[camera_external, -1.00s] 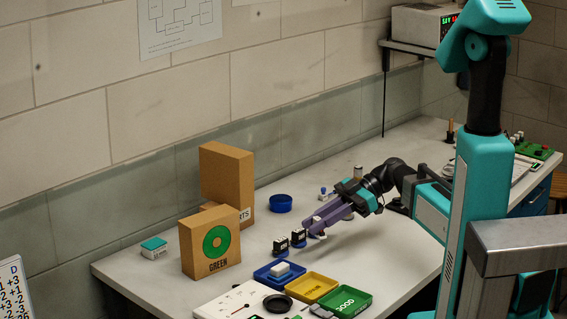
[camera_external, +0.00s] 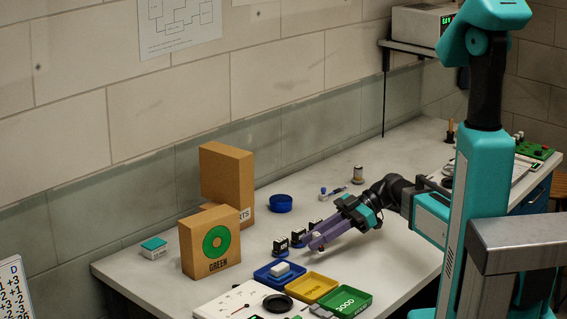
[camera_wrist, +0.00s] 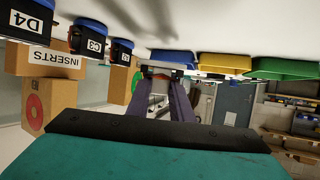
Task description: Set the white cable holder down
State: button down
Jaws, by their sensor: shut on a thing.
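My gripper (camera_external: 312,243) has purple fingers and sits low over the bench, close to the small black servos. In the wrist view its fingers (camera_wrist: 160,95) are shut on the white cable holder (camera_wrist: 163,68), a small pale piece at the fingertips. The holder appears close to the bench top, but I cannot tell whether it touches. In the external view the holder is mostly hidden by the fingers.
Several black servos (camera_external: 281,246) stand left of the gripper. The blue tray (camera_external: 262,274) with a white piece, yellow tray (camera_external: 313,287) and green tray (camera_external: 351,301) lie in front.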

aim_at(317, 250)
jog(key=shift+f, duration=0.15)
jog(key=shift+f+p, duration=0.4)
jog(key=shift+f, duration=1.25)
jog(key=shift+f, duration=0.15)
jog(key=c, duration=1.6)
grip_release()
jog(key=shift+o, duration=0.2)
jog(key=shift+r, duration=0.2)
jog(key=b+v, duration=0.3)
jog(key=v, duration=0.7)
jog(key=shift+w+d, duration=0.2)
jog(key=shift+d, duration=0.1)
jog(key=shift+w+d+r, duration=0.2)
jog(key=shift+d+r, duration=0.1)
jog(key=shift+d, duration=0.3)
